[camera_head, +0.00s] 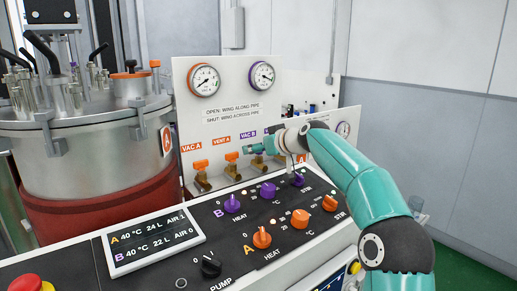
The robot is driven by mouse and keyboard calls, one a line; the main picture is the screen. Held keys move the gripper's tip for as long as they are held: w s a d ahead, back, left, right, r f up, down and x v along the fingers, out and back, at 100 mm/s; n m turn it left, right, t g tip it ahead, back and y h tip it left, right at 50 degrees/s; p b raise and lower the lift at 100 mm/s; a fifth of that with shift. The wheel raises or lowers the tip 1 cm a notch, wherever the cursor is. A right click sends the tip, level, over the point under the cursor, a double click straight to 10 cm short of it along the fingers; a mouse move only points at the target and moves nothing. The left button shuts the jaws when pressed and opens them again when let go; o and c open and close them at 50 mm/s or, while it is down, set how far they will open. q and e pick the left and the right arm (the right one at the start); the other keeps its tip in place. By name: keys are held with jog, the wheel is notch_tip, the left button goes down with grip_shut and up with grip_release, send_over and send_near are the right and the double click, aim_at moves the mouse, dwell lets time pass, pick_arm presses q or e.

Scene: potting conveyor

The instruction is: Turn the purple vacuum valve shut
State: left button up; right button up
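My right gripper (255,148) reaches in from the right, in front of the valve row on the white panel. Its fingertips lie under the purple VAC B label (248,135). Whether they are open, shut or on a handle cannot be made out. The purple vacuum valve's wing is hidden behind the gripper; only a brass valve body (258,162) shows below it. To the left, the orange-winged VAC A valve (201,168) and VENT A valve (232,158) are in plain view. My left gripper is not in view.
Two gauges (204,80) (262,76) sit above a sign saying wing along pipe is open, across is shut. A black console with purple knobs (232,204) and orange knobs (262,238) lies below. A metal vessel (85,160) stands left, a red button (28,283) at the lower left.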

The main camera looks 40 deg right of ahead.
jog(key=v, duration=1.2)
jog(key=shift+f, duration=0.1)
dwell(0.4)
